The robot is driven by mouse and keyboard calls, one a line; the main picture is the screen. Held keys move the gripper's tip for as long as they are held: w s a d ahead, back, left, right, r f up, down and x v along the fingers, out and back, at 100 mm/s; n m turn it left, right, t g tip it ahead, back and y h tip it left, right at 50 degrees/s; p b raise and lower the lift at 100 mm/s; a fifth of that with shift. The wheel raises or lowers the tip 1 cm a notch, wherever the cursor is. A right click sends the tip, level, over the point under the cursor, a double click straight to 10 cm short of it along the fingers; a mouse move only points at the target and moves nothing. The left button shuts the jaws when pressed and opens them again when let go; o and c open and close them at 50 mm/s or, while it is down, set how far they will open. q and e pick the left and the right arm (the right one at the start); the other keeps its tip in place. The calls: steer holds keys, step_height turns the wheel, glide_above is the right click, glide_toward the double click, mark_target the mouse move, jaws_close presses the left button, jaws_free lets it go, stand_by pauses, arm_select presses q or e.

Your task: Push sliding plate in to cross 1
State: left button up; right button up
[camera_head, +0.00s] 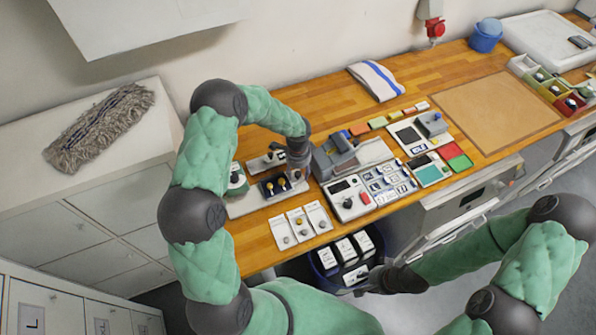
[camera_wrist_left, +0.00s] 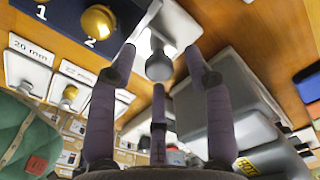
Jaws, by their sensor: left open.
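A dark blue panel (camera_head: 271,189) lies on a light board on the bench. It carries gold knobs, and the left wrist view shows the panel (camera_wrist_left: 62,18) with the numbers 1 and 2 and a gold knob (camera_wrist_left: 99,21). A bright metal plate (camera_wrist_left: 180,22), perhaps the sliding plate, has a grey round-ended knob (camera_wrist_left: 159,66). My left gripper (camera_head: 298,168) is open over this spot, its three fingers spread around the knob (camera_wrist_left: 158,85) with visible gaps. No cross is readable. My right gripper (camera_head: 368,283) is low by a dark bin; its fingers are unclear.
The dark bin (camera_head: 318,268) holds several white labelled pieces. White knobbed cards (camera_head: 282,232) lie at the bench's front edge. A grey box-like device (camera_head: 325,163) stands close right of my left gripper. A brown mat (camera_head: 497,110) leaves free room farther right.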

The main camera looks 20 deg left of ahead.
mark_target(276, 185)
arm_select(q)
jaws_close()
steer(key=s+a, duration=0.2)
steer(key=s, duration=0.1)
steer(key=s+a, duration=0.3)
steer(key=shift+s+a, duration=0.25)
steer(key=shift+a, duration=0.05)
jaws_free()
step_height(276, 185, up, 12)
stand_by(0.7)
